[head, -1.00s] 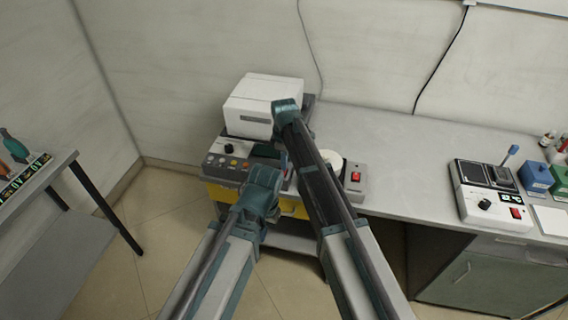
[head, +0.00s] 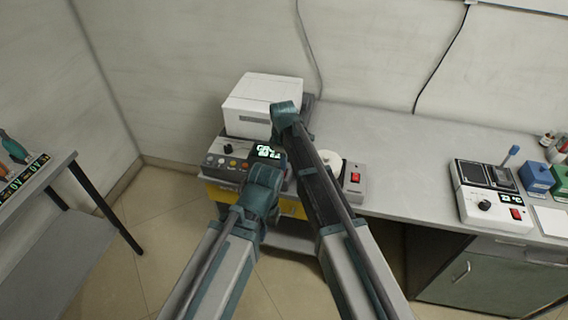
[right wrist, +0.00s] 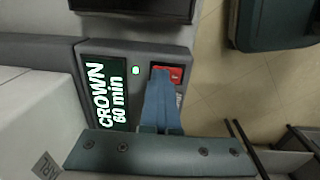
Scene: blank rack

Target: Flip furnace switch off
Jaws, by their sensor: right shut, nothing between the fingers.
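The furnace (head: 262,98) is a white box on a grey control base on the bench's left end. Its display (head: 268,152) is lit; in the right wrist view the display (right wrist: 105,95) reads "CROWN 60 min". A green light (right wrist: 136,70) glows beside it. The red furnace switch (right wrist: 177,74) is partly covered by my right gripper (right wrist: 161,82), which is shut and empty with its fingertips at the switch. I cannot tell whether they touch. In the head view my arms hide the switch. My left gripper is not visible.
Right of the furnace stands a grey device with a red switch (head: 354,177) and a white round top (head: 330,159). Farther right are another white device (head: 484,212) and blue and green boxes. The bench (head: 415,165) is clear between. A side table (head: 50,215) stands left.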

